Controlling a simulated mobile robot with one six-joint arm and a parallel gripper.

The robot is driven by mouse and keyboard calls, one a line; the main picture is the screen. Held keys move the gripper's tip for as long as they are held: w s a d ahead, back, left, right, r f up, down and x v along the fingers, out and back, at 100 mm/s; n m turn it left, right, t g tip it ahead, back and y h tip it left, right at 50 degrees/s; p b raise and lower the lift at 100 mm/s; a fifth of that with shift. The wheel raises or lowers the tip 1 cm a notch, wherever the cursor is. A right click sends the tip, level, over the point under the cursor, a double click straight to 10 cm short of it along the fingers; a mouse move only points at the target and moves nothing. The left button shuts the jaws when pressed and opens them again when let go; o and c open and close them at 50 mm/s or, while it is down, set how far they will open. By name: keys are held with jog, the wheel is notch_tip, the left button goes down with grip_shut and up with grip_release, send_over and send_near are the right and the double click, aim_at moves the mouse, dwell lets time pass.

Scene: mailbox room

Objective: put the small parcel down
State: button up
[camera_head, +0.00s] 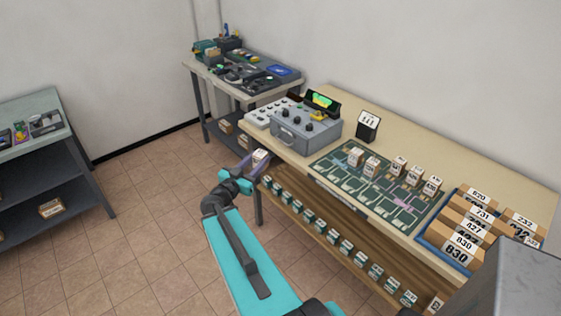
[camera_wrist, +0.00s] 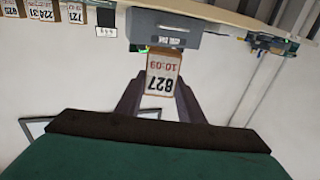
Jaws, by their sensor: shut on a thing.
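The small parcel (camera_wrist: 163,82) is a brown box with a white label reading 627 and 10:09, upside down in the wrist view. My gripper (camera_wrist: 158,92) is shut on it, with one dark finger at each side. In the head view the parcel (camera_head: 261,156) and my gripper (camera_head: 252,162) are at the left end of the long wooden table (camera_head: 335,98), by its front edge. I cannot tell whether the parcel is over the tabletop or just in front of it.
A grey control box (camera_head: 305,127) stands close behind the parcel. Several small parcels (camera_head: 399,167) stand on a green patterned mat (camera_head: 340,189). A blue tray (camera_head: 434,238) holds larger numbered boxes at the right. A lower shelf (camera_head: 318,212) holds a row of small boxes.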

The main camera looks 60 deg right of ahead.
jog(key=w+a+n+t+b, duration=0.1)
jog(key=w+a+n+t, duration=0.15)
jog(key=w+a, duration=0.85)
jog(key=w+a+n+t+y+b, duration=0.1)
jog(key=w+a+n+t+y, duration=0.1)
jog(key=a, duration=1.6)
jog(key=w+a+r+n+t+y+b, duration=0.1)
jog(key=w+a+t, duration=0.4)
jog(key=a, duration=1.4)
jog(key=shift+n+y+b, duration=0.5)
jog(key=shift+n+b, duration=0.1)
jog(key=shift+n, duration=0.15)
jog(key=shift+d+t, duration=0.1)
jog(key=shift+t, duration=0.15)
